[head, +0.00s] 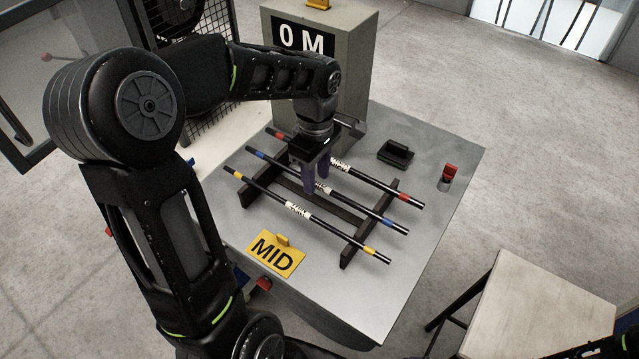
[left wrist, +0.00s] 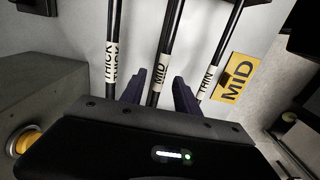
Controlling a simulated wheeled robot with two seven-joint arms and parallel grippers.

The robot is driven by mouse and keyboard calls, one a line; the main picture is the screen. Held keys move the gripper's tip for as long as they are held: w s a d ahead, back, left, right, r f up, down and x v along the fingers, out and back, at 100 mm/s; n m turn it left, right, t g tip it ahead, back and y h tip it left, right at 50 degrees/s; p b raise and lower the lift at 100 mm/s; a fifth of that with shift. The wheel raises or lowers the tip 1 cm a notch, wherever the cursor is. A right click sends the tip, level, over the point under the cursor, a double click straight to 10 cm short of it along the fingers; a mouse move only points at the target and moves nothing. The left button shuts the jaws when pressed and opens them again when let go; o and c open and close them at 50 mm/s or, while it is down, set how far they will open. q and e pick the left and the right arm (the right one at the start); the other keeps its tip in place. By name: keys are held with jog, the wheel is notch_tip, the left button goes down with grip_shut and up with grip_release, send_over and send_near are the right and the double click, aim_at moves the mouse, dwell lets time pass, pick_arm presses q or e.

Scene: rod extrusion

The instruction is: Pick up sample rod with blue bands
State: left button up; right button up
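The sample rod with blue bands (head: 364,209) is the middle of three dark rods lying on a black rack (head: 355,247). It has a white label near its middle, which reads MID in the left wrist view (left wrist: 159,76). My left gripper (head: 316,178) points down over the middle of this rod. In the left wrist view its two purple fingers (left wrist: 158,92) stand apart on either side of the rod, with gaps beside it. It is open. My right gripper is out of view.
A red-banded rod (head: 368,184) and a yellow-banded rod (head: 335,229) lie on either side. A yellow MID sign (head: 275,256), black holder (head: 395,154) and red-topped item (head: 449,172) are on the grey table (head: 445,142). A grey box (head: 350,70) stands behind.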

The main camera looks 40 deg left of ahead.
pick_arm(q)
jog(key=shift+f, duration=0.25)
dwell(0.4)
grip_shut()
dwell(0.4)
